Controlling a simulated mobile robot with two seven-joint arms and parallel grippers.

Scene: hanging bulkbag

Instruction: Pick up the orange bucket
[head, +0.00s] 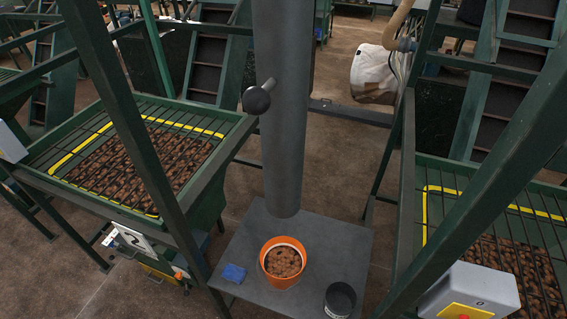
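The orange bucket (283,281) stands upright on a grey platform (322,237) in the lower middle of the head view. It is filled with brown, nut-like pieces, and its rim is open at the top. It sits just in front of the lower end of a thick grey vertical pipe (284,120). Neither of my grippers shows in the head view, so I cannot see where they are relative to the bucket.
A blue cloth or sponge (233,273) lies left of the bucket, and a dark pot (340,300) stands right of it. Green-framed bins of brown pieces flank the platform on the left (225,148) and right (487,300). Slanted green posts rise on both sides.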

